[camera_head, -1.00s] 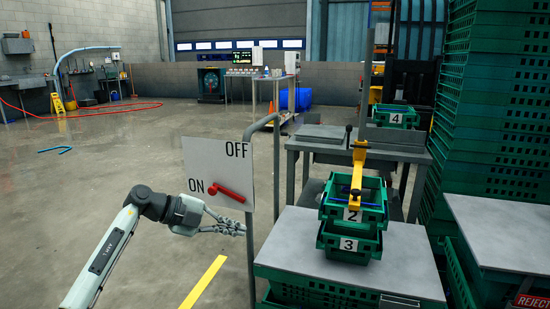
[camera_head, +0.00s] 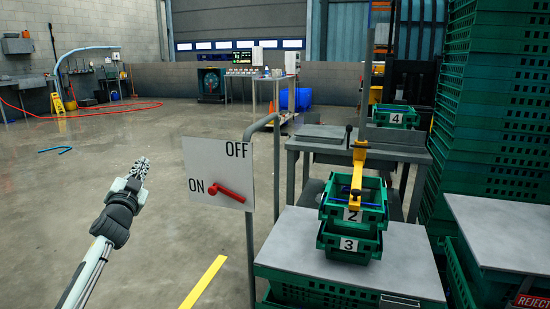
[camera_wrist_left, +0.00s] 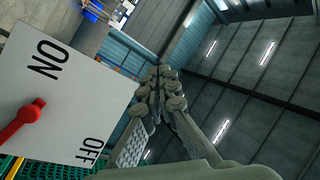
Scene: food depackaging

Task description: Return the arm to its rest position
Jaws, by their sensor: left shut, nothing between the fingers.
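My left gripper (camera_head: 141,168) is shut and empty in the head view. It points up, left of the white ON/OFF board (camera_head: 213,172) and apart from it. The board's red lever (camera_head: 229,193) has its pivot by the ON mark and its handle slopes to the lower right. In the left wrist view my closed fingers (camera_wrist_left: 158,82) point toward the ceiling. The board (camera_wrist_left: 75,90) and red lever (camera_wrist_left: 22,122) show at the left there, tilted. My right gripper is not in view.
A grey post (camera_head: 250,240) carries the board. Green crates marked 2 (camera_head: 352,215) and 3 (camera_head: 348,244) stand stacked on a grey table (camera_head: 411,262), with a yellow handle (camera_head: 358,172) above. Tall green crate stacks (camera_head: 500,110) fill the right. The floor at left is open.

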